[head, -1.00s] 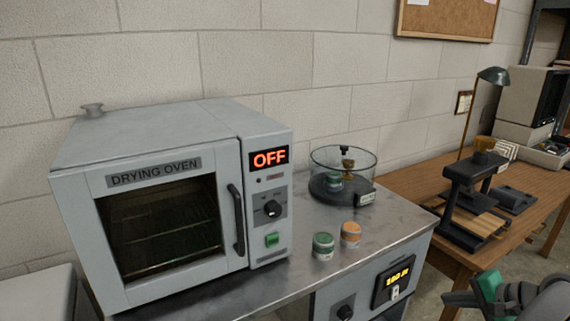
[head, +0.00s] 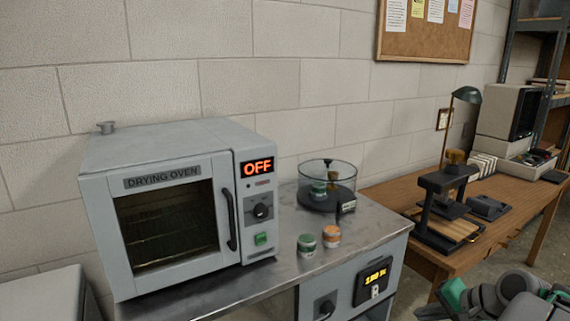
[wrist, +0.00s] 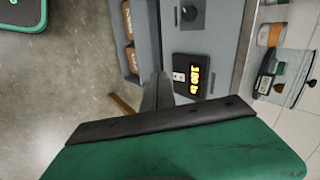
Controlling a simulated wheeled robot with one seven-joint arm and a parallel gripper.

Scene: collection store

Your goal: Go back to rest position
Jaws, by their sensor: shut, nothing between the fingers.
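My gripper (head: 430,312) is at the bottom right of the head view, partly cut off by the frame edge, beside the metal bench and in front of the wooden desk. In the wrist view its grey fingers (wrist: 157,93) are together with nothing between them. The green and black gripper body fills the bottom of that view. The gripper touches no object that I can see.
The drying oven (head: 170,210), door shut and display OFF, stands on the metal bench (head: 285,270). A green-lidded jar (head: 306,245), an orange-lidded jar (head: 331,236) and a glass desiccator (head: 327,186) stand right of it. A wooden desk (head: 400,195) holds a press (head: 440,210).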

